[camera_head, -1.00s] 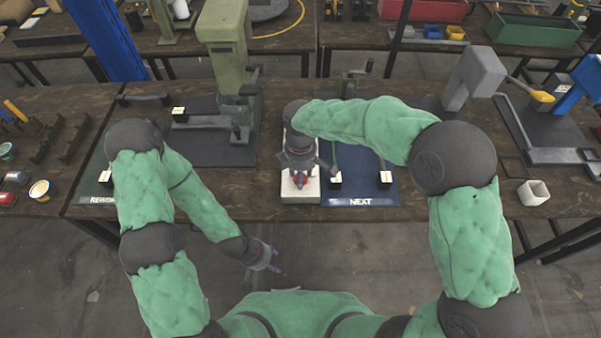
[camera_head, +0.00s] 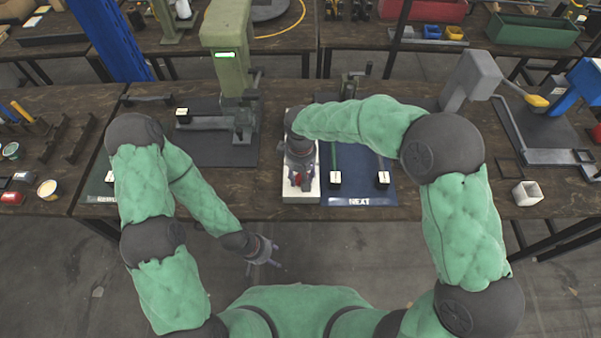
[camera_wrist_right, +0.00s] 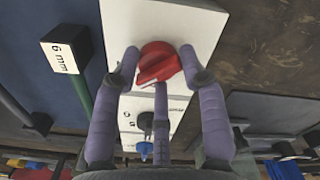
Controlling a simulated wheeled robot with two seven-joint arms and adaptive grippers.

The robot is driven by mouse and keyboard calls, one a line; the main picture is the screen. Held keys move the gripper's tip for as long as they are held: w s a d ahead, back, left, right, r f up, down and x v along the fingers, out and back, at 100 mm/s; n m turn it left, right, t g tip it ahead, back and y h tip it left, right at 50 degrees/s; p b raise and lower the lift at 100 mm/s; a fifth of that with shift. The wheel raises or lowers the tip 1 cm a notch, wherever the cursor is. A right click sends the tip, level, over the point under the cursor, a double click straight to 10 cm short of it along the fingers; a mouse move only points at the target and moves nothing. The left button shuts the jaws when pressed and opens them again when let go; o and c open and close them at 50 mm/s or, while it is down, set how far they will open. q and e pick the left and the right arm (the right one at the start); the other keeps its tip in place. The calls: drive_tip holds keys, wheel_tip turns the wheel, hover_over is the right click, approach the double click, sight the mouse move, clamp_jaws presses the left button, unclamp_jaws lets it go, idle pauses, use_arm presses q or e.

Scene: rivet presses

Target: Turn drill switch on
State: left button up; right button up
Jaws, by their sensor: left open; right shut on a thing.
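The red knob switch (camera_wrist_right: 158,64) sits on a white box (camera_wrist_right: 190,25) in the right wrist view. My right gripper (camera_wrist_right: 160,75) has its fingers around the knob and is shut on it. In the head view my right gripper (camera_head: 301,178) is over the white box (camera_head: 300,194) and mostly hides the knob. A black knob (camera_wrist_right: 146,122) and a small blue part (camera_wrist_right: 145,150) sit further along the box. My left gripper (camera_head: 265,255) is open and empty, in front of the bench edge. A green press (camera_head: 228,80) stands behind, with a lit green display (camera_head: 225,55).
A blue mat (camera_head: 358,188) marked NEXT lies right of the box with labelled rods on it; one block (camera_wrist_right: 65,50) reads 6 mm. The floor before the bench is clear.

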sight(301, 175)
drive_tip(key=shift+w+r+m, duration=0.1)
drive_tip(key=shift+w+m, duration=0.05)
drive_tip(key=shift+m, duration=0.8)
drive_tip(key=shift+w+r+m, duration=0.1)
drive_tip(key=shift+m, duration=0.85)
drive_tip(key=shift+d, duration=0.1)
drive_tip(key=o, duration=1.2)
drive_tip(key=shift+f, duration=0.1)
drive_tip(key=shift+o, duration=0.2)
drive_tip(key=shift+d, duration=0.1)
drive_tip(key=shift+s, duration=0.1)
wheel_tip(301, 175, up, 12)
drive_tip(key=shift+f, duration=0.1)
